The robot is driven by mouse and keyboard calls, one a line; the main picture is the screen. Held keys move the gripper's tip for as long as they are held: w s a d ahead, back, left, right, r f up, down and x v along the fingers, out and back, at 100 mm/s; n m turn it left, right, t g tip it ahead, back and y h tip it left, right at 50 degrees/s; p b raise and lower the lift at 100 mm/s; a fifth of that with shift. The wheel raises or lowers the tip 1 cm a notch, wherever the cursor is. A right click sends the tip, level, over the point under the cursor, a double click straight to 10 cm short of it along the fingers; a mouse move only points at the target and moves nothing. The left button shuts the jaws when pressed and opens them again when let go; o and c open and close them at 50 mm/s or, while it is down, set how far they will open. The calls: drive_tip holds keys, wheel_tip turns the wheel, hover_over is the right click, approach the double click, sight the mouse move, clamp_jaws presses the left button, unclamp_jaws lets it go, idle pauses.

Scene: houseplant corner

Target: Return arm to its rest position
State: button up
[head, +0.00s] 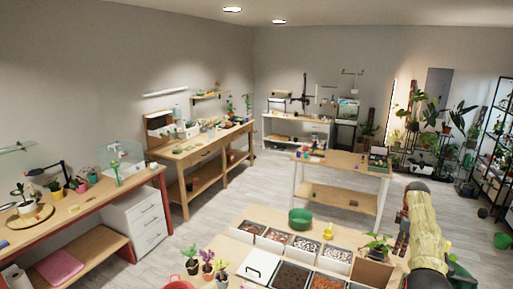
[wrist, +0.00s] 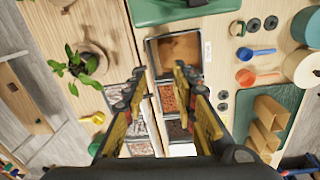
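My arm (head: 424,232), in a pale yellow cover with dark joints, stands at the lower right of the head view, at the right end of the near bench. My gripper (wrist: 160,72) shows in the wrist view with its two yellow and black fingers spread apart. Nothing is held between them. The fingers are above a row of bins, and a bin of reddish-brown pellets (wrist: 169,97) shows in the gap. How far the fingertips are above the bins I cannot tell.
In the wrist view, a potted plant (wrist: 75,66) is left of the fingers; blue (wrist: 262,53) and orange (wrist: 247,78) scoops lie right. Grey floor (head: 235,195) is clear beyond.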

drive_tip(key=s+a+f+m, duration=0.2)
drive_tip(key=s+f+m, duration=0.2)
drive_tip(key=f+m, duration=0.3)
drive_tip(key=s+a+r+m+b, duration=0.3)
drive_tip(key=s+a+r+b, duration=0.15)
drive_tip(key=s+a, duration=0.6)
drive_tip(key=s+a+r+m+b, duration=0.3)
drive_tip(key=s+a+r, duration=0.3)
drive_tip(key=s+a, duration=0.45)
drive_tip(key=s+a+t+b, duration=0.1)
drive_tip(key=s+a+b, duration=0.2)
drive_tip(key=s+a, duration=0.2)
drive_tip(key=s+a+n+t+b, duration=0.1)
drive_tip(key=s+a+b, duration=0.3)
drive_tip(key=s, duration=0.8)
drive_tip(key=s+a+f+t+b, duration=0.1)
drive_tip(key=s+a+t+b, duration=0.1)
drive_tip(key=s+a, duration=0.5)
drive_tip(key=shift+s+a+n+t+b, duration=0.4)
drive_tip(key=shift+s+b, duration=0.3)
drive_tip(key=shift+s, duration=0.4)
